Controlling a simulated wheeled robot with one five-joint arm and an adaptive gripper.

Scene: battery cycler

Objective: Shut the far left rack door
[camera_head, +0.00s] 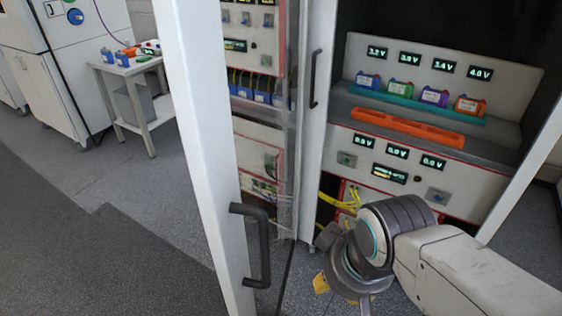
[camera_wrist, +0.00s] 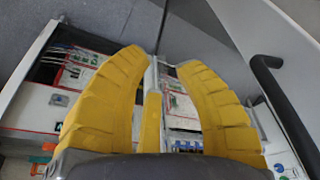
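A white-framed rack door (camera_head: 205,150) stands open in the left-middle of the head view, seen nearly edge-on. Its black bar handle (camera_head: 264,250) is low on the side facing my arm. In the wrist view a black handle (camera_wrist: 285,110) curves along the right side, on a pale panel. My gripper (camera_head: 322,283) is right of the door's handle in the head view, pointing down and mostly hidden by my wrist. The handle is outside the fingers.
Another white door frame with a black handle (camera_head: 315,78) stands further back. The rack at right holds coloured cells (camera_head: 400,90), an orange tray (camera_head: 407,128) and displays. Yellow cables (camera_head: 342,202) hang low near my wrist. A small table (camera_head: 132,72) stands back left. The left floor is clear.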

